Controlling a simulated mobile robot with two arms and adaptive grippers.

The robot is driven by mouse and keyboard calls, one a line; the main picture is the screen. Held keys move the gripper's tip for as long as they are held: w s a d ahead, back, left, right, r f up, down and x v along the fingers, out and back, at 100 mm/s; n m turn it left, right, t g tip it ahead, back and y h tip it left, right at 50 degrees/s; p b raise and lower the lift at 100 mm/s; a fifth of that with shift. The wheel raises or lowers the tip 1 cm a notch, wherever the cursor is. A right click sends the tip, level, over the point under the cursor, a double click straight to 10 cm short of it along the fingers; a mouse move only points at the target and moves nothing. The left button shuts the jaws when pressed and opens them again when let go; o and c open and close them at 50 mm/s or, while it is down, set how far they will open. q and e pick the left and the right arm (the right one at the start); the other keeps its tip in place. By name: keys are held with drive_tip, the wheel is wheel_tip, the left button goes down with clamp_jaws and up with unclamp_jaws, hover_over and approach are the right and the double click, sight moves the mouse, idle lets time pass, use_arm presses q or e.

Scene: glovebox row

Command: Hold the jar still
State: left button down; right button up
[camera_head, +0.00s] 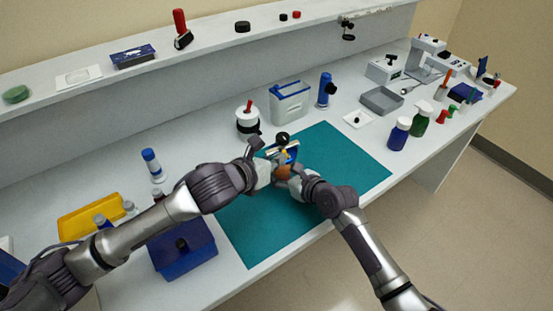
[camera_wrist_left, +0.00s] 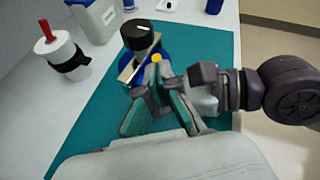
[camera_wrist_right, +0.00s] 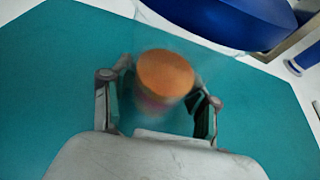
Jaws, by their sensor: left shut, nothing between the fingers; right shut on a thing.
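The jar's orange-brown lid (camera_wrist_right: 165,72) shows in the right wrist view, between the two fingers of my right gripper (camera_wrist_right: 160,100); its body below is blurred. My right gripper is shut on the jar, over the teal mat (camera_head: 333,160). In the head view the orange lid (camera_head: 284,173) shows small between my two grippers. My left gripper (camera_wrist_left: 160,88) is shut and empty, close beside my right gripper. The jar is not clear in the left wrist view.
A blue device with a black knob (camera_wrist_left: 140,35) stands just beyond the grippers. A white container with a red handle (camera_head: 249,122), a white-and-blue box (camera_head: 290,103) and a blue bottle (camera_head: 398,135) stand around the mat. A blue box (camera_head: 184,253) is front left. The mat's right side is clear.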

use_arm(q)
drive_tip(key=shift+w+d+r+g+y, duration=0.1)
drive_tip(key=shift+d+r+g+y, duration=0.1)
drive_tip(key=shift+r+g+y, duration=0.15)
idle(0.3)
drive_tip(key=g+y, duration=0.1)
drive_tip(key=d+m+g+y, duration=0.1)
drive_tip(key=w+r+g+y, duration=0.1)
drive_tip(key=y, duration=0.1)
drive_tip(key=shift+d, duration=0.4)
drive_tip(key=shift+w+d+r, duration=0.15)
drive_tip(key=shift+d, duration=0.1)
drive_tip(key=shift+r, duration=0.15)
idle(0.3)
drive_tip(key=shift+r, duration=0.65)
